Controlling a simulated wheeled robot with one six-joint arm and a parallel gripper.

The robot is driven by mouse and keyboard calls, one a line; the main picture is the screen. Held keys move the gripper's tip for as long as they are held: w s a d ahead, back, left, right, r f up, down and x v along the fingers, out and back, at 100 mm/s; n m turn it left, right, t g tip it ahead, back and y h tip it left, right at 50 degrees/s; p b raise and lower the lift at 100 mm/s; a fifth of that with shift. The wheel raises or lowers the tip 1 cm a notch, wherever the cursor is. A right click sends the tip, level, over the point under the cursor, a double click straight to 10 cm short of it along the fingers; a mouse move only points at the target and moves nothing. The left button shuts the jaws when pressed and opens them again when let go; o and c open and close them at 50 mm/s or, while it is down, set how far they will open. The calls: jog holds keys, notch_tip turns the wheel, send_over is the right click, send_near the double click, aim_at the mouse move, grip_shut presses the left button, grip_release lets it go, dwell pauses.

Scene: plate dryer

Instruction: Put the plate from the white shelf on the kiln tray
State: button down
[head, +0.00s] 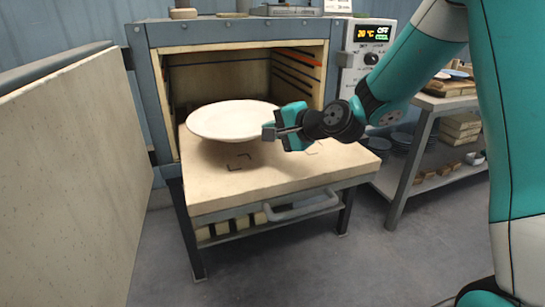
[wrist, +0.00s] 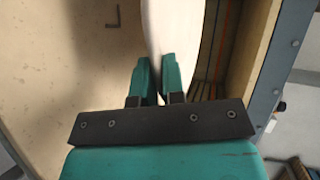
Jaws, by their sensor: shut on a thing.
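A round white plate (head: 232,121) is over the back left part of the kiln tray (head: 255,186), in front of the kiln's mouth. My gripper (head: 280,132) is shut on the plate's right rim. In the wrist view the plate (wrist: 172,30) runs edge-on between my two fingertips (wrist: 157,80). The kiln tray also shows in the wrist view (wrist: 60,70), with a dark corner mark on it. Whether the plate touches the tray or hangs just above it, I cannot tell. The white shelf cannot be made out.
The kiln (head: 152,85) stands open, its thick door (head: 70,180) swung out at left. A control panel (head: 372,60) is right of the mouth. A grey rack (head: 412,165) with stacked dishes and blocks stands at right. The tray's front is bare above its handle (head: 300,207).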

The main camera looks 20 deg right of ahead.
aim_at(273, 164)
notch_tip(273, 164, down, 6)
jog(key=shift+r+b, duration=0.1)
jog(key=shift+b, duration=0.6)
jog(key=c, duration=1.2)
grip_release()
jog(key=shift+s, duration=0.1)
jog(key=v, duration=1.1)
jog(key=s+a+n+g+y, duration=0.2)
jog(key=s+a+n+g, duration=0.4)
jog(key=s+a+n, duration=0.3)
jog(key=s+a+n+g+h, duration=0.1)
jog(key=s+n+g+h, duration=0.1)
jog(key=s+n, duration=0.3)
jog(key=s+a+r+n+g+h, duration=0.1)
jog(key=s+n+g, duration=0.3)
jog(key=s, duration=0.5)
jog(key=shift+s+a+r+n+h, duration=0.3)
jog(key=shift+n+h, duration=0.2)
jog(key=shift+h, duration=0.3)
